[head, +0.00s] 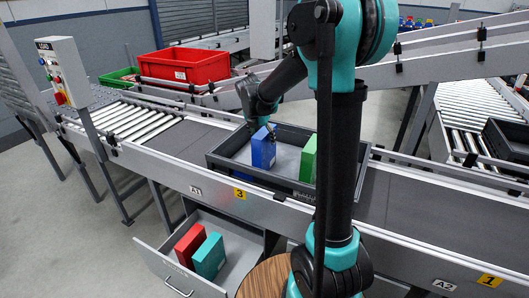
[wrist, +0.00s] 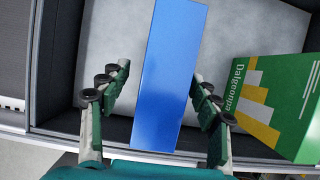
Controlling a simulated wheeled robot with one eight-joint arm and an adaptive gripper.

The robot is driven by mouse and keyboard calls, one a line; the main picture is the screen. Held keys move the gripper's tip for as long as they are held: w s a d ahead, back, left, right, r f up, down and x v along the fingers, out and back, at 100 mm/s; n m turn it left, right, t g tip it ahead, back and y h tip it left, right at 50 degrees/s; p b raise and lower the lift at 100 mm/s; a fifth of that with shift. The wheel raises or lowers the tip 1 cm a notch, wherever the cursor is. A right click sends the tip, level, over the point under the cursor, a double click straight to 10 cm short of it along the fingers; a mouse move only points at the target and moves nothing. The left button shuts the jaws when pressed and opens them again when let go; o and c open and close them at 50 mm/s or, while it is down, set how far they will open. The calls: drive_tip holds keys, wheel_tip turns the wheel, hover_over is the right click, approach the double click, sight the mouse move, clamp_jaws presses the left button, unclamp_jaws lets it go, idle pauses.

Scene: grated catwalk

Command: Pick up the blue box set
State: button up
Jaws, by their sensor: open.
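The blue box set (head: 263,148) stands upright in a dark grey tray (head: 228,166) on the conveyor. In the wrist view the blue box (wrist: 168,75) runs between the two fingers of my gripper (wrist: 159,108). The fingers are open, one on each side of it, with a visible gap on both sides. In the head view my gripper (head: 262,124) is just above the blue box, partly hidden by my arm.
A green box (head: 308,160) stands in the same tray, right of the blue one; its printed face shows in the wrist view (wrist: 275,105). An open drawer (head: 177,273) below holds a red box (head: 190,245) and a teal box (head: 209,256). A red bin (head: 185,66) stands behind.

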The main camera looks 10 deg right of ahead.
drive_tip(key=x, duration=0.4)
drive_tip(key=shift+w+d+f, duration=0.15)
drive_tip(key=shift+d+f, duration=0.1)
drive_tip(key=shift+w+f, duration=0.1)
drive_tip(key=shift+f, duration=0.3)
drive_tip(key=shift+f, duration=0.25)
clamp_jaws()
idle(0.5)
